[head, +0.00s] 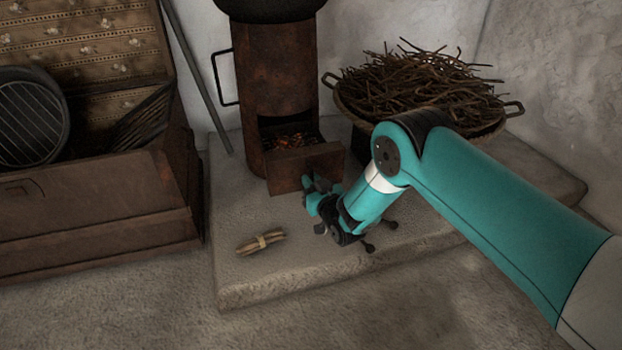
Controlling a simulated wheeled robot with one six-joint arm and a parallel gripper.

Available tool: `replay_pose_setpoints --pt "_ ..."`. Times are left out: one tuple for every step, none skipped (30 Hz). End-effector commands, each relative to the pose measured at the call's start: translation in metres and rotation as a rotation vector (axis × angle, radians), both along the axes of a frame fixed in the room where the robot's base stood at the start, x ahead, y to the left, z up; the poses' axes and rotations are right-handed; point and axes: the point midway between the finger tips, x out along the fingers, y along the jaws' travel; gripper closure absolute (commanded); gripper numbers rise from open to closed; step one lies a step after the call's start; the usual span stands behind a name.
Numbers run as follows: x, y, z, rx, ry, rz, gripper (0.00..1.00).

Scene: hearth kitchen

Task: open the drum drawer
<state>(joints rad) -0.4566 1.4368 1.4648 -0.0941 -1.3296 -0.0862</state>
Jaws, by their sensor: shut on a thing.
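The drum (272,85) is a rusty brown cylinder stove standing on a stone slab, with a dark loop handle on its left side. Its drawer (291,170) is at the bottom front and stands partly pulled out, with glowing embers (290,141) visible in the opening behind its front. My gripper (311,184) is at the right part of the drawer front, low down. It is shut on the drawer's handle, which the gripper itself hides. The fingertips are small and partly covered by my wrist.
A tied bundle of sticks (261,242) lies on the slab (245,285) in front of the drawer. A basket of twigs (420,90) stands to the right, behind my arm. An open trunk (95,225) with a round grate (30,115) is at left. A rod (197,75) leans beside the drum.

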Motion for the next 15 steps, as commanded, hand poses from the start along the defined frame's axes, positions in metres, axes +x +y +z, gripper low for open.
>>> replay_pose_setpoints --pt "0.0010 -0.0023 -0.0009 -0.002 0.000 -0.004 1.00" --pt "0.0010 -0.0021 -0.0009 -0.003 0.000 -0.004 1.00" --pt "0.0010 -0.0019 -0.0009 -0.003 0.000 -0.004 1.00" --pt "0.0009 -0.0018 -0.0009 -0.004 -0.001 -0.004 1.00" --pt "0.0009 -0.0017 -0.0010 -0.004 -0.001 -0.004 0.85" --pt "0.0009 -0.0015 -0.0010 -0.004 -0.001 -0.003 0.76" --pt "0.0008 -0.0013 -0.0010 -0.004 -0.001 -0.003 0.69" --pt "0.0008 -0.0011 -0.0009 -0.004 -0.001 -0.003 0.64" --pt "0.0007 -0.0007 -0.0008 -0.004 -0.002 -0.002 0.64" --pt "0.0006 -0.0006 -0.0007 -0.004 -0.002 -0.002 0.64" --pt "0.0005 -0.0004 -0.0007 -0.003 -0.001 -0.002 0.64" --pt "0.0006 -0.0003 -0.0006 -0.003 -0.001 -0.002 0.64" --pt "0.0006 -0.0003 -0.0005 -0.003 -0.001 -0.001 0.64" --pt "0.0006 -0.0003 -0.0004 -0.003 -0.001 -0.001 0.64" --pt "0.0005 -0.0004 -0.0004 -0.003 -0.001 -0.001 0.64"
